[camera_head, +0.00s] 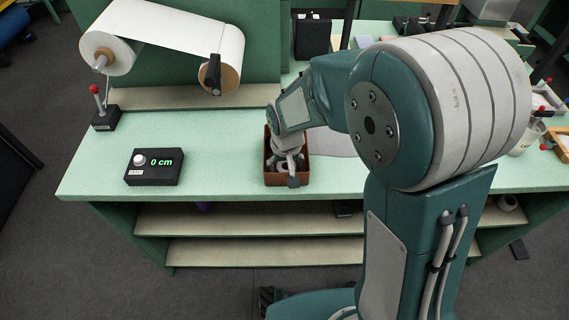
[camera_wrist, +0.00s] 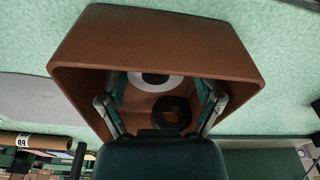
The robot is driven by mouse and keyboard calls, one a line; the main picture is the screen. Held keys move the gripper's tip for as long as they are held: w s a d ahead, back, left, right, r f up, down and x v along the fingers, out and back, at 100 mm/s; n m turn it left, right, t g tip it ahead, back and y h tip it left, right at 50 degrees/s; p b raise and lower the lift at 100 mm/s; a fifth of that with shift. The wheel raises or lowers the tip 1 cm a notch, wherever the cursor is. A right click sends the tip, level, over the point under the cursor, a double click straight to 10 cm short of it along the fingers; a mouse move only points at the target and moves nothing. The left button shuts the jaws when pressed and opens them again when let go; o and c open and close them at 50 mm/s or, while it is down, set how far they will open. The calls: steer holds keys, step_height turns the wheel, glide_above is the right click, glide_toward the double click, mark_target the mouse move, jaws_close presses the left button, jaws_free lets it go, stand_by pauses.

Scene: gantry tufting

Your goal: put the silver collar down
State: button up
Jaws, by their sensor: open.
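A brown open-topped bin (camera_head: 270,172) stands on the pale green bench top. The wrist view looks into this bin (camera_wrist: 85,55). A pale silver-white ring, which looks like the silver collar (camera_wrist: 140,84), lies flat inside it. A black ring (camera_wrist: 170,105) lies beside it in the bin, nearer my gripper's base. My gripper (camera_wrist: 160,93) is open, with its fingers spread to either side of the rings. In the head view, my gripper (camera_head: 290,168) is down at the bin's opening. I cannot tell whether a finger touches the silver collar.
A black box (camera_head: 154,167) reading "0 cm" stands left of the bin. A paper roll (camera_head: 108,50) hangs at the back left, with a red-knobbed lever (camera_head: 103,108) near it. The bench top (camera_head: 220,165) between the box and bin is clear.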

mark_target(287, 171)
step_height(287, 171, up, 12)
steer(key=s, duration=0.2)
steer(key=s+d+r+m+t, duration=0.1)
steer(key=s+d+r+t, duration=0.1)
steer(key=s+d, duration=0.4)
steer(key=s+d+r+m+t, duration=0.1)
steer(key=s+d+r+t, duration=0.1)
steer(key=s+d+r, duration=0.3)
steer(key=s+d, duration=0.2)
steer(key=s, duration=0.2)
steer(key=shift+s+r, duration=0.25)
steer(key=shift+s, duration=0.1)
stand_by(0.8)
